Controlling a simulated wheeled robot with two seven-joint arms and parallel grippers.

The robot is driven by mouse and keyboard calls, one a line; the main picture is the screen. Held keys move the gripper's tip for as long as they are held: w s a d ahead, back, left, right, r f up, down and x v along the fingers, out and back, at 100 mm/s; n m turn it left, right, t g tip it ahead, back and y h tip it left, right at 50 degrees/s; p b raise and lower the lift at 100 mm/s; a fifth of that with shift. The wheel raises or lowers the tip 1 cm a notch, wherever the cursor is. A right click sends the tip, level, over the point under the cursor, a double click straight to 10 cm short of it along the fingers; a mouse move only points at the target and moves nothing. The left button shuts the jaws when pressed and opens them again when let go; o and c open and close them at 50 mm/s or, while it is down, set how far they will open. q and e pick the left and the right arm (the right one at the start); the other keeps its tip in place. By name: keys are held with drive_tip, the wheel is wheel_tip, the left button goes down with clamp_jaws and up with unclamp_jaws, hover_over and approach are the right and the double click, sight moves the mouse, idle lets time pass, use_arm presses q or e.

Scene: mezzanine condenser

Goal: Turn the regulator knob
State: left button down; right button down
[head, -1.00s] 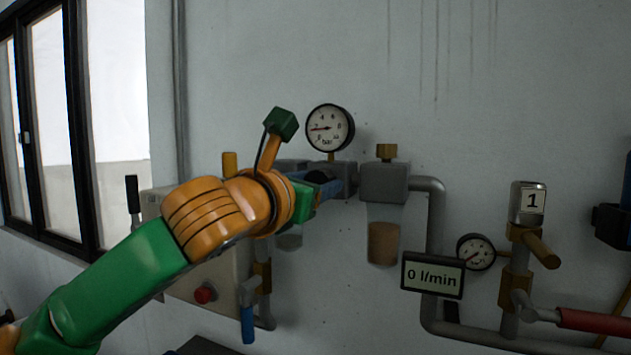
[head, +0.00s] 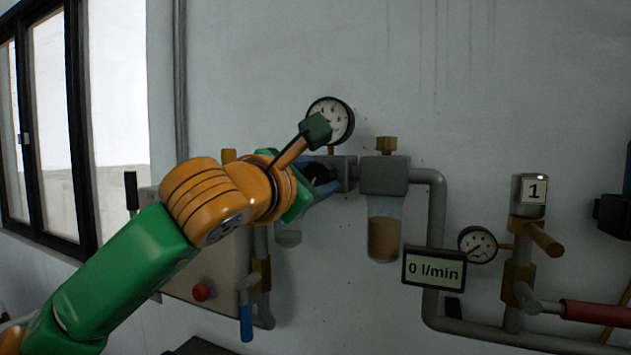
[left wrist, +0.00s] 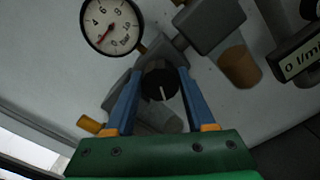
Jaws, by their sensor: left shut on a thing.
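The black regulator knob (left wrist: 161,84) with a white mark shows in the left wrist view, between the two blue fingers of my left gripper (left wrist: 158,76). The gripper is shut on the knob. In the head view my left gripper (head: 326,178) is at the grey regulator body, and the knob (head: 318,172) is mostly hidden by my wrist and fingers. The round bar gauge (head: 341,113) sits above the regulator, partly covered by the green block on my wrist. The gauge shows whole in the left wrist view (left wrist: 112,26), its red needle near the low end. My right gripper is not in view.
A filter bowl with brown contents (head: 383,240) hangs right of the regulator. A display (head: 433,269) reads 0 l/min. A red button (head: 203,292) is on the panel below my arm.

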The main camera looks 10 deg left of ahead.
use_arm(q)
drive_tip(key=m, duration=0.5)
drive_tip(key=shift+f+m, duration=0.1)
drive_tip(key=shift+m, duration=0.2)
idle(0.4)
drive_tip(key=shift+c, duration=1.3)
unclamp_jaws()
drive_tip(key=shift+s+f+b, duration=0.15)
drive_tip(key=shift+s+b, duration=0.2)
drive_tip(key=shift+b, duration=0.2)
drive_tip(key=s+a+b, duration=0.1)
drive_tip(key=s+b, duration=0.2)
drive_tip(key=s, duration=0.3)
drive_tip(key=shift+s, duration=0.15)
